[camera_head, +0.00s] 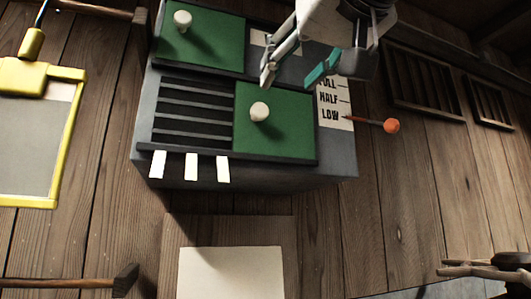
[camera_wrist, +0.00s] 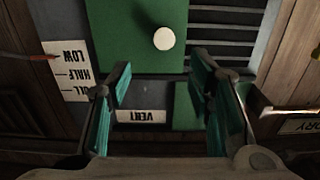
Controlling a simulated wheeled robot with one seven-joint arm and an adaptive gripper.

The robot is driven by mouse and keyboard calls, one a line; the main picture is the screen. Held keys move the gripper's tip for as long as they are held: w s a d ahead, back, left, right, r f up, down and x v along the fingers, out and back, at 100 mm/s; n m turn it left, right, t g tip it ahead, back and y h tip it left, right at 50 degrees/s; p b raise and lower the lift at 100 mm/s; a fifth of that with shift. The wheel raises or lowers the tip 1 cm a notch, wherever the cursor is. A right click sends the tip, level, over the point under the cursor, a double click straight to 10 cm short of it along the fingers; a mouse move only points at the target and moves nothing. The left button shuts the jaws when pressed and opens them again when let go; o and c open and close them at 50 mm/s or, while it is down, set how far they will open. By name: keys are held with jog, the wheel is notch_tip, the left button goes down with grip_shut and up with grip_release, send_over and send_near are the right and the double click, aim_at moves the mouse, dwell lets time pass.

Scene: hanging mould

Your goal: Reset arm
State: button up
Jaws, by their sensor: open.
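My gripper (camera_head: 295,75) is open and empty in the upper middle of the head view, over the grey wall box (camera_head: 258,172). Its teal pads stand apart in the wrist view (camera_wrist: 163,84). A green panel with a white knob (camera_head: 260,111) covers the lower right of the box. Another green panel with a white knob (camera_head: 182,20) is at the upper left. Dark slats (camera_head: 193,112) show beside the lower panel. The LOW/HALF/FULL scale (camera_head: 335,104) is on the right, with an orange-ended lever (camera_head: 391,126) near LOW. My gripper hides part of the box top.
A yellow-framed panel (camera_head: 40,206) hangs at the left with a cable. A blank pale sheet (camera_head: 231,272) is below the box. Slatted vents (camera_head: 427,83) are at the right.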

jog(key=shift+f, duration=0.1)
jog(key=w+d+f+m+g+h+p, duration=0.1)
jog(key=d+f+g, duration=0.1)
jog(key=f, duration=0.5)
jog(key=w+d+f+g+h+p, duration=0.1)
jog(key=d+f+g+h, duration=0.1)
jog(key=f, duration=0.5)
jog(key=s+d+f+g+p, duration=0.1)
jog(key=s+d+f+g, duration=0.2)
jog(key=f, duration=0.8)
jog(key=s+d+f+m+g+h+p, duration=0.1)
jog(key=s+d+f+g, duration=0.2)
jog(key=s+f, duration=0.3)
jog(key=s+d+f+m+g+h+p, duration=0.1)
jog(key=s+d+f+g, duration=0.2)
jog(key=f, duration=1.4)
jog(key=shift+s, duration=1.1)
jog(key=shift+r, duration=0.1)
